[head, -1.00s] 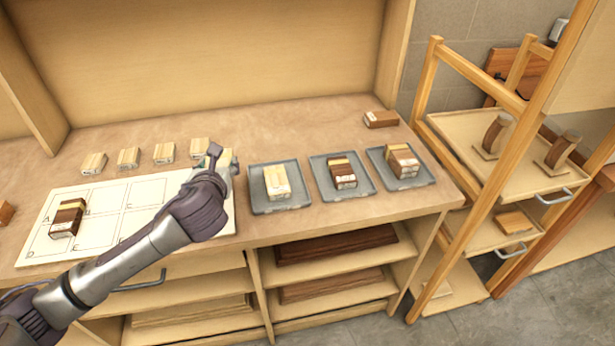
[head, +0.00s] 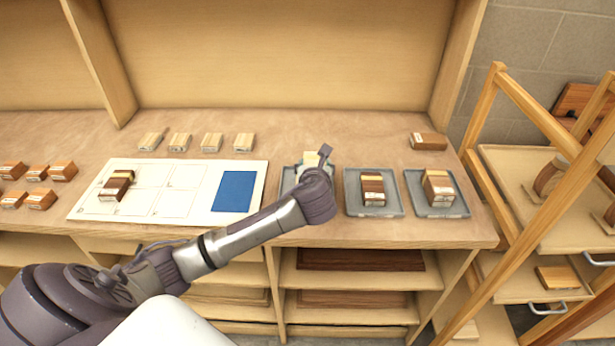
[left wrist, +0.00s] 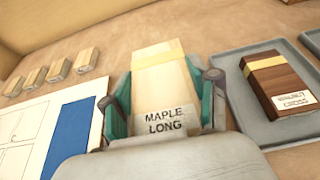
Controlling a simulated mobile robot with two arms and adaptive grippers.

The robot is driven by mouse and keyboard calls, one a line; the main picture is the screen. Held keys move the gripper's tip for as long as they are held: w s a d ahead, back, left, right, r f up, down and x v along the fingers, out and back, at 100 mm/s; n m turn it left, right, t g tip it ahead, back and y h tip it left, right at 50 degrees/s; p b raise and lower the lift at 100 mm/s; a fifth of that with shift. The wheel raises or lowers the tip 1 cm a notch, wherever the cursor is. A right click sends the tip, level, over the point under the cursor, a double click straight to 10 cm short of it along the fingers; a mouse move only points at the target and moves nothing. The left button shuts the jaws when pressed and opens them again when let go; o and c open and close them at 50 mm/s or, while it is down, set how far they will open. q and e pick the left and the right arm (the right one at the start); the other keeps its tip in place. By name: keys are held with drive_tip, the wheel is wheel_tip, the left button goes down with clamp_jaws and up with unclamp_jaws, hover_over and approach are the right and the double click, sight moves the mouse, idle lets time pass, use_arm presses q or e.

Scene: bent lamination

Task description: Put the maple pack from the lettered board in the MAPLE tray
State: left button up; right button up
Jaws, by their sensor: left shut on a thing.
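My left gripper (head: 315,168) is shut on the maple pack (left wrist: 163,78), a pale block with a yellow band and a label reading MAPLE LONG. Green finger pads flank it in the left wrist view. In the head view the gripper is over the leftmost grey tray (head: 288,181), which it and the arm largely cover. I cannot tell whether the held pack touches the tray, and the tray's label is hidden. The lettered board (head: 205,206) lies to the left, with a blue patch (head: 234,191) at its right end and a dark pack (head: 116,186) on its left part.
The middle tray (head: 351,205) holds a dark banded pack (head: 373,188); the right tray (head: 462,209) holds a brown one (head: 438,187). Several pale blocks (head: 212,141) stand behind the board. A brown block (head: 428,141) lies at the back right. A wooden rack (head: 535,115) stands at the right.

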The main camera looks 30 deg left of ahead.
use_arm(q)
drive_tip(key=a, duration=0.1)
drive_tip(key=a+f, duration=0.2)
drive_tip(key=shift+w, duration=0.3)
drive_tip(key=shift+f, duration=2)
drive_tip(key=o, duration=1.2)
drive_tip(key=shift+f, duration=0.15)
drive_tip(key=v, duration=1.2)
